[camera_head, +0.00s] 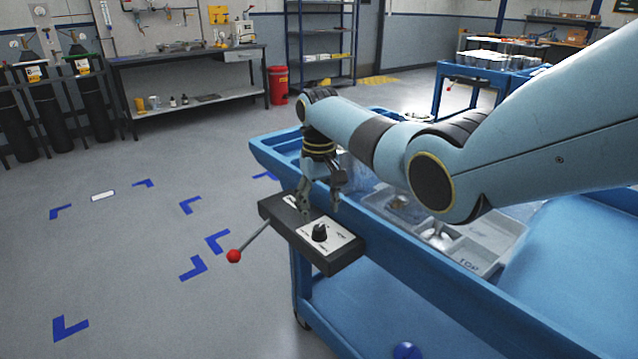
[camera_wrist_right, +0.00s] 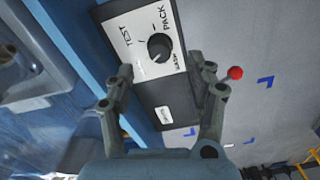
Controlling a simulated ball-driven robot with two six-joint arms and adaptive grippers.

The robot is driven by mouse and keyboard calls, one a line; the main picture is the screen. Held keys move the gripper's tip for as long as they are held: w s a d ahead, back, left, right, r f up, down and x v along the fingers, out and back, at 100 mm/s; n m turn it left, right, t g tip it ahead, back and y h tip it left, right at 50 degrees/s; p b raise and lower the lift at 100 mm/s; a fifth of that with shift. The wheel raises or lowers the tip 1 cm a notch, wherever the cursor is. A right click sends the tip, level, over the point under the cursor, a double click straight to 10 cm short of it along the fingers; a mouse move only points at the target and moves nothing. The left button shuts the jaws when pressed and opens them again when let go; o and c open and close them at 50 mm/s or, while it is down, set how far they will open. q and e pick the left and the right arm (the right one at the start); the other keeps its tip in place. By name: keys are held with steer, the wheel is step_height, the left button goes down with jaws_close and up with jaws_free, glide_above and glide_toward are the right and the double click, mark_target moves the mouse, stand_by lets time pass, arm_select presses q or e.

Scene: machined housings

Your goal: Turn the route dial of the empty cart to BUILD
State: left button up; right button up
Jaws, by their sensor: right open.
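The route dial (camera_head: 320,232) is a black round knob on a white plate, on a dark box (camera_head: 335,262) at the near cart's edge. In the right wrist view the dial (camera_wrist_right: 160,46) shows beyond my fingertips, with TEST and PACK readable on its plate; other lettering is too small to read surely. My right gripper (camera_head: 320,206) is open, just above and behind the knob. In the right wrist view its fingers (camera_wrist_right: 166,74) are spread, with nothing between them. The blue cart (camera_head: 440,300) carries a grey tray (camera_head: 484,262). My left gripper is out of view.
A lever with a red ball (camera_head: 234,256) sticks out from the box to the left. A second blue cart (camera_head: 484,72), loaded, stands at the back right. A bench (camera_head: 185,55), a red bin (camera_head: 278,85) and gas cylinders (camera_head: 85,90) line the back. The floor at left is clear, with blue marks.

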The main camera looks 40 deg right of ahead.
mark_target(319, 227)
step_height(319, 227, up, 7)
stand_by(0.6)
steer(key=s+a+f+g+b, duration=0.1)
steer(key=s+a+f+g, duration=0.1)
steer(key=s+f, duration=1.25)
steer(key=s+a+f+g, duration=0.1)
steer(key=s+f+g, duration=0.2)
steer(key=s+f, duration=1.1)
steer(key=s+a+f+n+t, duration=0.1)
steer(key=s+f, duration=0.5)
steer(key=s, duration=0.5)
steer(key=s+a+f+t+b, duration=0.1)
steer(key=s+f, duration=0.5)
steer(key=s, duration=0.5)
steer(key=s+a+f+n, duration=0.1)
steer(key=s+f, duration=0.5)
steer(key=s, duration=0.4)
steer(key=w+t, duration=0.2)
steer(key=w, duration=0.1)
steer(key=w+f+t, duration=0.1)
steer(key=shift+w+d+n+t+h, duration=0.15)
steer(key=shift+w+n+t+h, duration=0.15)
steer(key=shift+t+h, duration=0.1)
